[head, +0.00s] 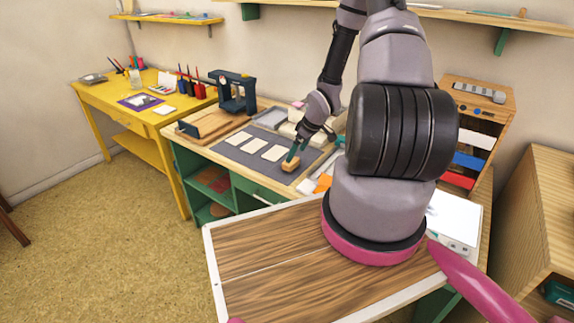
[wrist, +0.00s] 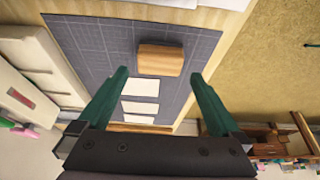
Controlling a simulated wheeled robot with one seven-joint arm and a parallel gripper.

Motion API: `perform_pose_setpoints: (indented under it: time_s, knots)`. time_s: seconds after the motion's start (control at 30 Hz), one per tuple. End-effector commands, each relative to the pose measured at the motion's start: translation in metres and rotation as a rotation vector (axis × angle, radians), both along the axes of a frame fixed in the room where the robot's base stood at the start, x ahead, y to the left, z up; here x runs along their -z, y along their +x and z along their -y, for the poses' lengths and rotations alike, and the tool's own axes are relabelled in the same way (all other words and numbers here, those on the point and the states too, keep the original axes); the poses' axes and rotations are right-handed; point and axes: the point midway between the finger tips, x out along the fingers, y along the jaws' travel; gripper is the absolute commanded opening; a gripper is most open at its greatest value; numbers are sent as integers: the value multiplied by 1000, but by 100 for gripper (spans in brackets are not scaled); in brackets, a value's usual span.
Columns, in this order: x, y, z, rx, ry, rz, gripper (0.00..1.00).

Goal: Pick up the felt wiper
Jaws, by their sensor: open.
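A small wooden block, which looks like the felt wiper (head: 290,165), lies on the dark grey mat (head: 232,151) near its front edge. The wrist view shows it too (wrist: 160,58), with a dark grey edge along its far side. My gripper (head: 293,154) is just above the block in the head view. In the wrist view my gripper (wrist: 158,75) has its two green fingers spread apart, with nothing between them. The block is just beyond the fingertips, roughly centred between them. I cannot tell the exact height gap.
Several pale cards (head: 254,145) lie on the mat left of the block. A dark press (head: 234,91) stands at the bench's back left. Pale boxes (wrist: 40,65) stand beside the mat. A yellow table (head: 150,115) is further left.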

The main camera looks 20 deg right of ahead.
Motion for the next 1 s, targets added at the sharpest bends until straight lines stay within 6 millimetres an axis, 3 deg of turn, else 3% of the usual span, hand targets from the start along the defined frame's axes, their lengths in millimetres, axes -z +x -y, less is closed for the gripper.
perform_pose_setpoints:
  time_s: [0.5,0.8,0.83,1.0]
  knots:
    - [53,22,-17,1,-1,-3,100]
    - [58,25,-18,2,-1,-2,100]
    - [58,25,-18,2,-1,-2,96]
    - [58,25,-18,2,-1,-2,33]
